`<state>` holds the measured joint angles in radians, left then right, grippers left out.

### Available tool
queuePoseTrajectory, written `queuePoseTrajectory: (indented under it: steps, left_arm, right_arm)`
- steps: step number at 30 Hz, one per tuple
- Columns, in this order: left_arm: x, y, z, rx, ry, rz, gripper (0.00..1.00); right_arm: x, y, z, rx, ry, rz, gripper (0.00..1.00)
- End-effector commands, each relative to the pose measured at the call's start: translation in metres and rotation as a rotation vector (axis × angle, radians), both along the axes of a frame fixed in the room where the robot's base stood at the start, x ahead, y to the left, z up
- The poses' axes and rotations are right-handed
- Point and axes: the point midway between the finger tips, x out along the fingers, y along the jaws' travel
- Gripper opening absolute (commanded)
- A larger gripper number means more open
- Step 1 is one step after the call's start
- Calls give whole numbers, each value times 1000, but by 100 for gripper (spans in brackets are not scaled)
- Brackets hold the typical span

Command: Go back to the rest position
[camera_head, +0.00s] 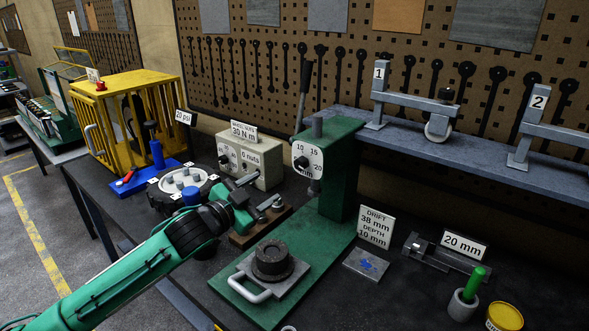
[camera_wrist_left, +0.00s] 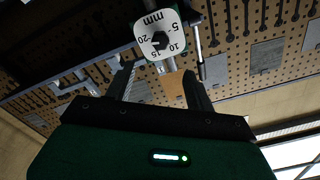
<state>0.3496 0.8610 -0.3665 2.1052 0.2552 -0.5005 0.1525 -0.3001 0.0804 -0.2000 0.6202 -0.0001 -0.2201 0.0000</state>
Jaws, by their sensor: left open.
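My left gripper (camera_head: 268,205) is over the bench, in front of the green press and beside the beige control box. In the left wrist view, its two dark fingers (camera_wrist_left: 160,85) stand apart with nothing held between them. The green press (camera_head: 338,170) has a white dial (camera_head: 308,160) marked in mm; the dial also shows beyond the fingers in the left wrist view (camera_wrist_left: 160,38). My right gripper is in neither view.
A black round part (camera_head: 272,262) sits on the press base. The beige box (camera_head: 252,155), yellow cage (camera_head: 122,115), blue shelf (camera_head: 480,150), green-handled tool in a cup (camera_head: 470,290) and yellow tin (camera_head: 504,317) surround the arm. Open floor (camera_head: 35,210) lies left.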

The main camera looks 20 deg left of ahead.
Motion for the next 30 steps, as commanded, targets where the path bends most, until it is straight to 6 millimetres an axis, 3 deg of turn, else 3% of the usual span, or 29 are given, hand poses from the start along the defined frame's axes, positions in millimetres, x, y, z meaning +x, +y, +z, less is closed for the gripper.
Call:
queuePoseTrajectory:
  steps: [5,8,11,17,21,25,30]
  left_arm:
    - [-3,-4,-11,-6,25,6,55]
    - [-14,-12,-39,-20,91,28,55]
    - [-35,-24,-83,-39,203,67,55]
    - [-99,-40,-170,-70,472,175,55]
    - [-155,-46,-221,-88,671,256,55]
    - [-212,-48,-258,-99,856,334,55]
    - [-275,-48,-287,-106,1048,414,55]
  right_arm:
    - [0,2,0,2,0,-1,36]
    - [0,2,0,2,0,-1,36]
    - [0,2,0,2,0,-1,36]
    - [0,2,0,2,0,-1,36]
    - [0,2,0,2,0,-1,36]
    - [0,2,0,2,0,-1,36]
    - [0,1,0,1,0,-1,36]
